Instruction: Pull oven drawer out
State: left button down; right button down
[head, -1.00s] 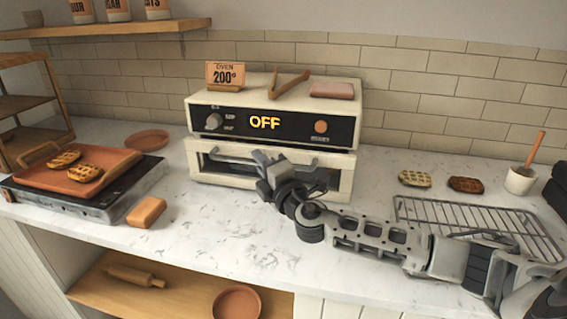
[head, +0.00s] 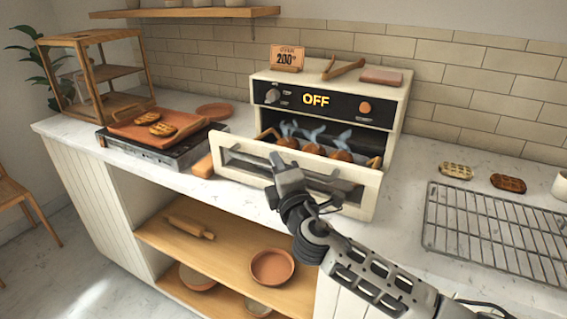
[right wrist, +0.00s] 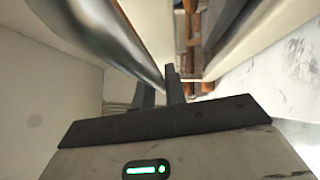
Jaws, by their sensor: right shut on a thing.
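The cream oven (head: 399,107) stands on the counter with its display reading OFF. Its drawer (head: 350,196) is pulled out at the front, and several browned items (head: 313,149) with bluish steam show inside. My right gripper (head: 279,160) is at the drawer's front, shut on the metal handle bar (head: 244,158). The handle (right wrist: 110,40) also runs large through the right wrist view, with the gripper's dark fingers (right wrist: 174,88) against it. My left gripper is not in view.
Left of the oven, an orange tray with waffles (head: 185,122) sits on a griddle (head: 178,149). A small orange block (head: 203,166) lies near the drawer's left end. A wire rack (head: 490,230) is on the right. Below, an open wooden shelf (head: 225,238) holds a rolling pin and bowls.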

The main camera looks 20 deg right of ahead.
jog(key=c, duration=1.5)
grip_release()
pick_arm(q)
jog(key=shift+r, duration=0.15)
pick_arm(e)
jog(key=shift+o, duration=0.2)
pick_arm(q)
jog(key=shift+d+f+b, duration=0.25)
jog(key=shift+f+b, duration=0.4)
jog(key=shift+b, duration=0.85)
pick_arm(e)
jog(key=s+f, duration=0.2)
jog(key=s, duration=1.3)
jog(key=shift+s+d, duration=0.25)
jog(key=shift+s, duration=0.15)
jog(key=shift+f, duration=0.2)
